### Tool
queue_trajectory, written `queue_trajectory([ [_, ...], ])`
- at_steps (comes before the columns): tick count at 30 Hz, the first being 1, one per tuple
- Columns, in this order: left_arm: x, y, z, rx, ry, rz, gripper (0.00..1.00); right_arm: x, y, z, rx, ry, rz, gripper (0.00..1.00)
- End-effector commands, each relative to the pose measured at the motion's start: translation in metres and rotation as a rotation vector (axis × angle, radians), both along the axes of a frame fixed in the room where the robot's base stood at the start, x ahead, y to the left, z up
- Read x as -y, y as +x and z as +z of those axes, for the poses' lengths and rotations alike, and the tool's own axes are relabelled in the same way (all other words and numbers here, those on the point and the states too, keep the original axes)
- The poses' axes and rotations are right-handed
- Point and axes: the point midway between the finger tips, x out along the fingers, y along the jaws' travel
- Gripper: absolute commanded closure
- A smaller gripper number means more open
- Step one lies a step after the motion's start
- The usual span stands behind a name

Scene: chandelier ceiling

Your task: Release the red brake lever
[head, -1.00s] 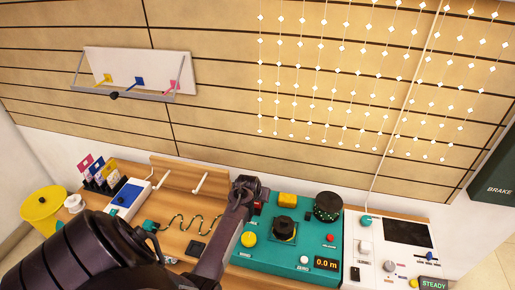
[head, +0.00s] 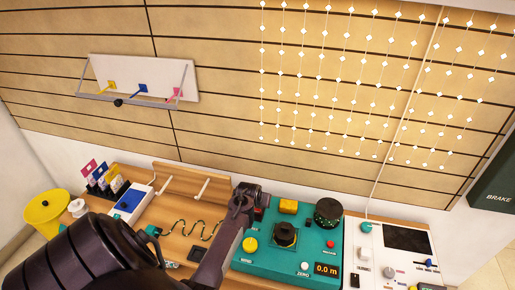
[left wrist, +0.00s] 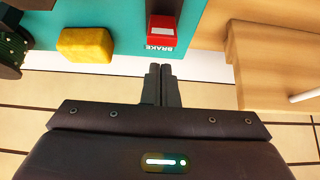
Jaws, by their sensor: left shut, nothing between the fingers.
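The red brake lever (left wrist: 162,28) is at the top of the left wrist view, on the teal panel (left wrist: 105,15), with the word BRAKE printed beside it. My left gripper (left wrist: 160,70) is shut and empty. Its fingertips point at the BRAKE label and appear a short way from the lever, with no contact visible. In the head view my left gripper (head: 250,192) is over the back left corner of the teal panel (head: 262,262) and largely hides the lever. My right gripper is not in view.
A yellow block (left wrist: 86,45) is beside the lever, with a dark round knob (head: 327,211) beyond it. A black knob (head: 285,234) and yellow button (head: 250,245) are on the panel. A white console (head: 395,240) stands right; a wooden bench (head: 178,215) with a wavy wire lies left.

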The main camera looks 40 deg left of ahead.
Motion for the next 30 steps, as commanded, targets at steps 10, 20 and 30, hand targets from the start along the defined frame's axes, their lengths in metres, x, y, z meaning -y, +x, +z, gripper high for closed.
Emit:
queue_trajectory([
  [10, 0.005, -0.009, 0.015, 0.001, 0.000, 0.000, 1.00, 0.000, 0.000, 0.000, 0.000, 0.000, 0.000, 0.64],
  [20, 0.018, -0.032, 0.053, 0.001, 0.000, 0.000, 1.00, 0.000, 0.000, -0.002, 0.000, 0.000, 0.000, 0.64],
  [30, 0.022, -0.039, 0.064, -0.001, 0.000, 0.000, 1.00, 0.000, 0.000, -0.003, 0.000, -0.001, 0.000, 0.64],
])
